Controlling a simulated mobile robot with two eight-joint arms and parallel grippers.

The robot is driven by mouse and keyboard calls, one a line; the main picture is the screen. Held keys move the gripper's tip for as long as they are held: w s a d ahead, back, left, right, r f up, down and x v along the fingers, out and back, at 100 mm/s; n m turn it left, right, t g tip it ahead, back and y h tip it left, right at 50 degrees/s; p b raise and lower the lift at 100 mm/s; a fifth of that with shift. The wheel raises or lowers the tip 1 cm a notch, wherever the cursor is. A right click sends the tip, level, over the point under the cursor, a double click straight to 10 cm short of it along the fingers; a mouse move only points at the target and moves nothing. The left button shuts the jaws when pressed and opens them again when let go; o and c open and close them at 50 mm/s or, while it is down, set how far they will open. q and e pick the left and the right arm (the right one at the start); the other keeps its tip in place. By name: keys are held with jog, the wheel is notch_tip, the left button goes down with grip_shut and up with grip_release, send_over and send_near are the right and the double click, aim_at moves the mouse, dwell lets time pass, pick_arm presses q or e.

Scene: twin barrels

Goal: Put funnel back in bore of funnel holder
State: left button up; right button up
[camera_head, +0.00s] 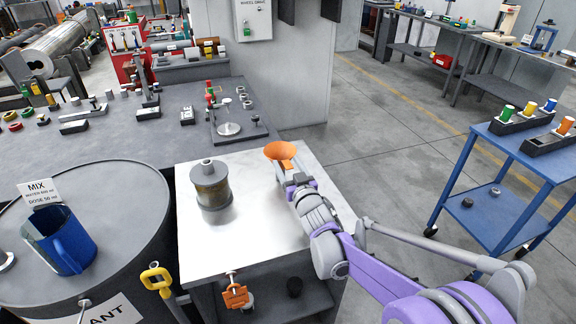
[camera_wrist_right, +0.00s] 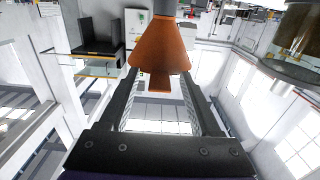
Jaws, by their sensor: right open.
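The orange funnel (camera_head: 281,151) is at the far right corner of the light-topped table (camera_head: 250,240), mouth up in the head view. My right gripper (camera_head: 288,172) is at the funnel, with its arm coming in from the lower right. In the right wrist view the funnel (camera_wrist_right: 160,48) shows in front of and between the two spread fingers (camera_wrist_right: 160,105); gaps show on both sides of its narrow stub. I cannot make out the funnel holder or its bore, nor tell whether the funnel rests in it. My left gripper is not in view.
A brass-and-grey cylinder (camera_head: 212,188) stands on the table, left of the funnel. A dark barrel (camera_head: 110,210) with a blue jug (camera_head: 60,240) is at left. A blue cart (camera_head: 510,180) stands at right. The table's front middle is clear.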

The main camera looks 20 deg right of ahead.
jog(key=s, duration=1)
jog(key=shift+s+d, duration=0.2)
jog(key=shift+s, duration=0.15)
jog(key=s+a+f+g+p, duration=0.1)
jog(key=s+g+p, duration=0.4)
jog(key=s, duration=0.9)
jog(key=s+a+f+g+p, duration=0.2)
jog(key=s+g+p, duration=0.3)
jog(key=s, duration=0.9)
jog(key=g, duration=0.2)
jog(key=shift+a+f+g+h, duration=0.15)
jog(key=shift+f+g+h, duration=0.15)
jog(key=shift+g, duration=0.1)
